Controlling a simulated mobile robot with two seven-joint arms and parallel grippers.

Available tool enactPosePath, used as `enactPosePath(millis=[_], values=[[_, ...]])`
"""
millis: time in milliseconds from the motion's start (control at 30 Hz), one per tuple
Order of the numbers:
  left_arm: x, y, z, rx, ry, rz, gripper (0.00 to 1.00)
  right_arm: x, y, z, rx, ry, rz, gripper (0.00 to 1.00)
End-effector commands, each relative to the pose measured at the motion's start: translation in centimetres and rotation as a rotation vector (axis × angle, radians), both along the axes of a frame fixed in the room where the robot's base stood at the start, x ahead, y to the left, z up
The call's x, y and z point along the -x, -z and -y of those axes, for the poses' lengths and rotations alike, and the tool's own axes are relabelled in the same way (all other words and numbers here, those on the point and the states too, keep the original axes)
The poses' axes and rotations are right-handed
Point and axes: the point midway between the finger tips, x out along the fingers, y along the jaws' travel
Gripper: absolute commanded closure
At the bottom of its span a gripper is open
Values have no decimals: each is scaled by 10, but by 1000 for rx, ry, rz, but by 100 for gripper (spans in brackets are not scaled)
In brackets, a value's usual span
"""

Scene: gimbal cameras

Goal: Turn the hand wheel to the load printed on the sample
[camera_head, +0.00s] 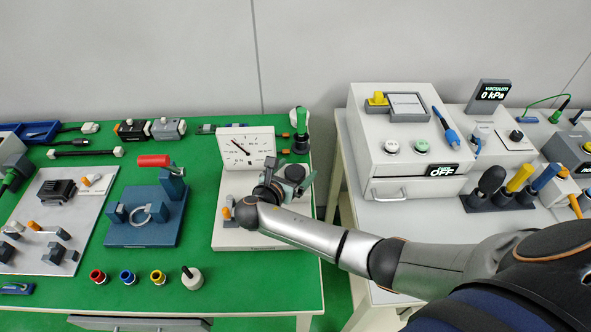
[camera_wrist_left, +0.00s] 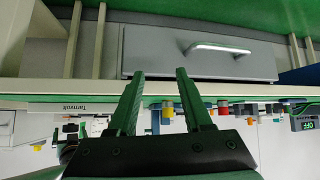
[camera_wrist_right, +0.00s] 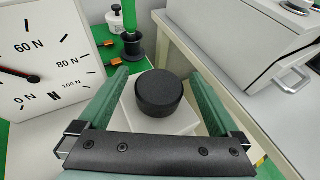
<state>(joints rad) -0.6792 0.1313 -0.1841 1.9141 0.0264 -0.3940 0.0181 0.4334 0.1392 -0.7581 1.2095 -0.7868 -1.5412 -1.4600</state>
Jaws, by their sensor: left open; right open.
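The tester has a white dial (camera_head: 246,148) with a needle and a pale base (camera_head: 260,240). In the right wrist view the dial (camera_wrist_right: 45,60) is marked in N, up to 100 N; its red needle points left. A black round knob, apparently the hand wheel (camera_wrist_right: 158,93), sits on a white block. My right gripper (camera_wrist_right: 154,74) is open, its fingers on either side of the knob; contact is unclear. A small orange-topped part (camera_head: 227,207) stands on the base. No printed load is readable. My left gripper (camera_wrist_left: 158,73) is open and empty.
A grey drawer (camera_wrist_left: 200,55) is before my left gripper. A second table (camera_head: 375,215) stands right, past a gap.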

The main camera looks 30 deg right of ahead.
Motion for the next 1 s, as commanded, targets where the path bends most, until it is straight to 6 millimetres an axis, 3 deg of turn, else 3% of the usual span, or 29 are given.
enactPosePath(millis=[600,1000], values=[[0,1,0,0,0,0,50,59,-42,-83,-2,-1,1,1],[0,1,0,0,0,0,50,66,-47,-93,0,-1,0,1]])
